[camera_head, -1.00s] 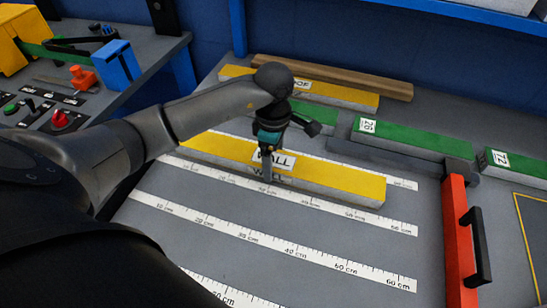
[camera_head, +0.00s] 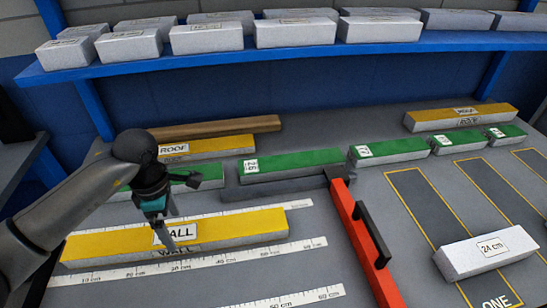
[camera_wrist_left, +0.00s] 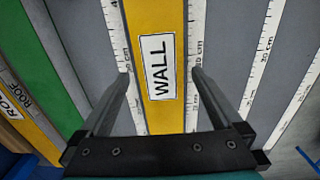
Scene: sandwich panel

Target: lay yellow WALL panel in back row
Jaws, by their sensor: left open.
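The yellow WALL panel (camera_head: 245,225) lies flat on the grey table over the white ruler strips, long side along them, at the left of the head view. In the wrist view the panel (camera_wrist_left: 160,22) runs through the middle, with its white WALL label between my fingers. My left gripper (camera_head: 170,238) is over the labelled middle of the panel. In the wrist view its fingers (camera_wrist_left: 160,74) are spread, one on each side of the panel, with gaps visible. Whether the fingertips reach below the panel's top is unclear. My right gripper does not show.
A green panel (camera_head: 290,163), a yellow ROOF panel (camera_head: 205,146) and a brown bar (camera_head: 215,128) lie behind. A red bar with a black handle (camera_head: 362,240) stands to the right. A white block labelled 2A (camera_head: 484,253) lies at right. A blue shelf (camera_head: 290,47) holds white blocks.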

